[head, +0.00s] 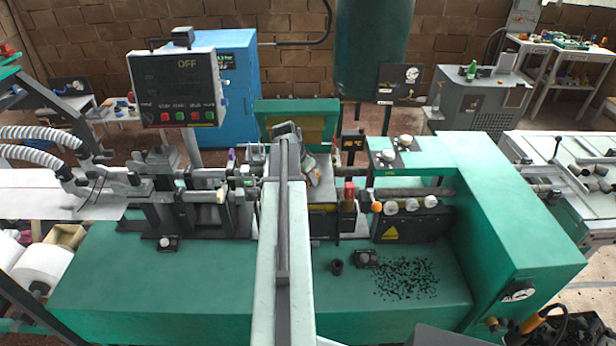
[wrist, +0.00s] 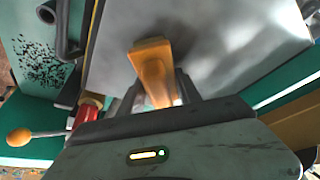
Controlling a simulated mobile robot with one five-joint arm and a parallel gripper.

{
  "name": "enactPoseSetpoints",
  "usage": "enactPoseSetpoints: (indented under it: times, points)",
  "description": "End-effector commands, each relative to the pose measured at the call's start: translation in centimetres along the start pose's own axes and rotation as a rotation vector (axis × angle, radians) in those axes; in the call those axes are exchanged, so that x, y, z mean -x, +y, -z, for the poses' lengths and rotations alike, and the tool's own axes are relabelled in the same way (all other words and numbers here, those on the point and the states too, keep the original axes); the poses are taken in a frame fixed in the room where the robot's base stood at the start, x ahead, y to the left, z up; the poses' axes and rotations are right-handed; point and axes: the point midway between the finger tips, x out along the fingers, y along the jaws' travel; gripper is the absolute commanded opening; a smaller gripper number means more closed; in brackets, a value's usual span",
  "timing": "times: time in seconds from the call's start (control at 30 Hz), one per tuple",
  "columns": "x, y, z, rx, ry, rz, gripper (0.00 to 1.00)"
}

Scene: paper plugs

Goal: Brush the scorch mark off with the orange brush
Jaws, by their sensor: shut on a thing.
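In the wrist view, my gripper (wrist: 160,92) is shut on the orange brush (wrist: 152,68). The brush's orange handle shows between the dark fingers; its bristles cannot be made out. Behind it is a smooth grey metal plate (wrist: 245,40). A dark smudge shows on the plate around the fingers and brush; I cannot tell whether it is the scorch mark or shadow. I cannot tell whether the brush touches the plate. In the head view, my arm reaches over the middle of the green machine (head: 150,285) and hides much of the work area.
An orange-knobbed lever (wrist: 20,137) and a red part (wrist: 88,112) sit close to the gripper. A control panel (head: 178,90) reading OFF stands at the upper left.

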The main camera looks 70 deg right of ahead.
Motion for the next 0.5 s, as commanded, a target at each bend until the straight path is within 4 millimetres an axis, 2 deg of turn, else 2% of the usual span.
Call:
enactPoseSetpoints:
  times: [0.3, 0.5]
  points:
    - [0.9, -1.9, -1.7, 0.002, 0.000, 0.000, 0.08]
    - [1.0, -2.1, -1.9, 0.001, 0.000, 0.000, 0.08]
